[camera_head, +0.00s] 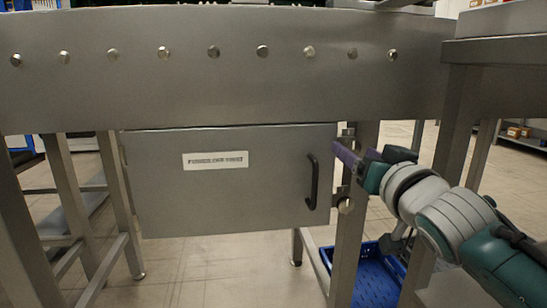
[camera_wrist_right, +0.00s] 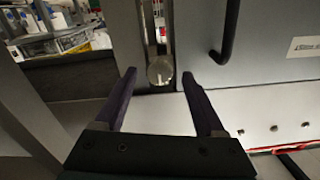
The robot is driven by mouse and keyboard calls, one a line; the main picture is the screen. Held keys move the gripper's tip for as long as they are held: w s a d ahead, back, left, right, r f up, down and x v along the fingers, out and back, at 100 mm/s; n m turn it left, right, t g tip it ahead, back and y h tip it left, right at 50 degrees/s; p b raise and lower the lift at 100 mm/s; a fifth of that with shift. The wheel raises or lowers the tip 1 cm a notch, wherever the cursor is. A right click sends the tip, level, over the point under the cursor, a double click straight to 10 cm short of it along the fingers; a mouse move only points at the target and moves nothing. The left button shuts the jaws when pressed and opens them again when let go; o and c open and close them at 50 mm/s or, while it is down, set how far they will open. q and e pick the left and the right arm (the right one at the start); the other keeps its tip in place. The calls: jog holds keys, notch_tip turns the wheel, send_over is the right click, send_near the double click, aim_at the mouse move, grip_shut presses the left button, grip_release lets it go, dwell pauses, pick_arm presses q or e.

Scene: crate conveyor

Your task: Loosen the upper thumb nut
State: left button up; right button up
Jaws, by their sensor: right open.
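The upper thumb nut (camera_wrist_right: 160,70) is a round pale metal knob beside the door's edge. In the right wrist view, which is turned upside down, it lies ahead between my fingertips. My right gripper (camera_head: 342,154) is open, its purple fingers pointing at the upper right corner of the cabinet door (camera_head: 240,195). In the right wrist view the gripper (camera_wrist_right: 158,76) has one finger on each side of the nut; I cannot tell whether either touches it. The fingers largely hide this nut in the head view. The lower thumb nut (camera_head: 345,205) shows below. My left gripper is not in view.
The door has a black handle (camera_head: 313,182) close to the left of my right gripper, and a white label (camera_head: 215,160). The steel conveyor beam (camera_head: 230,90) with several bolts runs above. A steel leg (camera_head: 350,250) stands below, and a blue crate (camera_head: 378,275) is on the floor.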

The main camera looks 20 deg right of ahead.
jog(key=shift+w+d, duration=0.1)
jog(key=shift+w, duration=0.1)
grip_shut()
dwell(0.6)
